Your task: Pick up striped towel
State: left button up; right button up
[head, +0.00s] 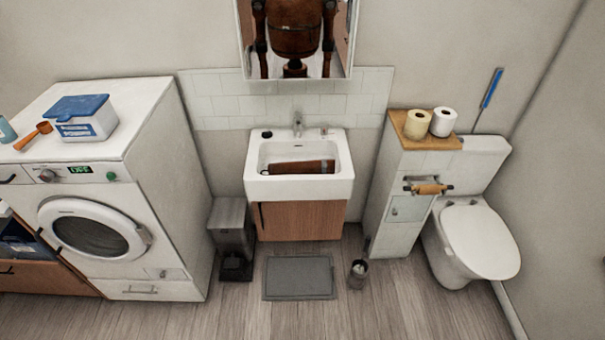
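I cannot make out a striped towel for certain in the head view. A reddish-brown object (303,167) lies in the basin of the white sink (300,189), and I cannot tell what it is. A dark blue item (18,243) shows at the left edge beside the washing machine, too cut off to identify. Neither of my grippers is in view; the mirror (345,40) shows only part of my own body.
A washing machine (182,150) stands left, with a blue-lidded box (88,118) on top. A pedal bin (231,225), grey mat (299,277) and small metal holder (358,273) are near the sink. A toilet (480,240) stands right. The front floor is clear.

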aim_at(323, 166)
jog(key=z, duration=1.4)
jog(key=i, duration=1.7)
jog(key=u, duration=2.4)
